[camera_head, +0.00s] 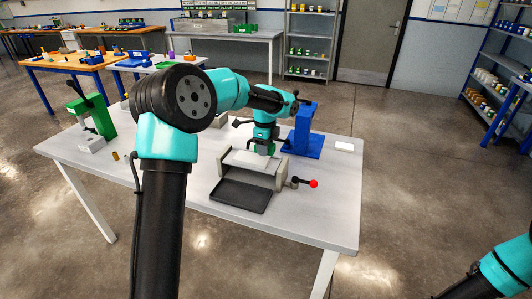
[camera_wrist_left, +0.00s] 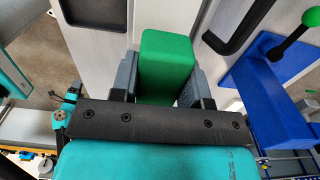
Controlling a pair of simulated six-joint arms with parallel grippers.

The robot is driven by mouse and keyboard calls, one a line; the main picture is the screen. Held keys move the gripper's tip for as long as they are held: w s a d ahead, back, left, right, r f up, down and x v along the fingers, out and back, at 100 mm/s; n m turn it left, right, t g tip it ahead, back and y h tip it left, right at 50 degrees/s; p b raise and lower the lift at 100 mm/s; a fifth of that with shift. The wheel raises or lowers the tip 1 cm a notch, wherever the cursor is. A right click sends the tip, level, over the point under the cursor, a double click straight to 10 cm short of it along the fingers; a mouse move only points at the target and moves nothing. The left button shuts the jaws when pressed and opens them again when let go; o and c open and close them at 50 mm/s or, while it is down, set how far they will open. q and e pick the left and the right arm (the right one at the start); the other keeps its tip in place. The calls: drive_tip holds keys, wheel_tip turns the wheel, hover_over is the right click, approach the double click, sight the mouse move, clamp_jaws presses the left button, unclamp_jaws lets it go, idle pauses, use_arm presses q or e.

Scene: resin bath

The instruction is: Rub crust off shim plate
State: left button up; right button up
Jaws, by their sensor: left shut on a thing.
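My left gripper (camera_head: 264,149) is shut on a green block (camera_wrist_left: 167,65), which sits between its two grey fingers in the left wrist view. In the head view the gripper is low over a pale grey vise-like fixture (camera_head: 267,181) on the table. A pale flat surface, perhaps the shim plate (camera_head: 243,158), shows at the top of the fixture beside the gripper. I cannot make out any crust on it, nor whether the block touches it. My right arm enters at the lower right of the head view; its gripper is out of frame.
A dark tray (camera_head: 241,195) lies in front of the fixture. A red-knobbed lever (camera_head: 313,184) sticks out to its right. A blue stand (camera_head: 302,135) is behind it and a green press (camera_head: 92,113) stands at the left. The table's front right is clear.

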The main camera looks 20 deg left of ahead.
use_arm(q)
drive_tip(key=shift+r, duration=2.1)
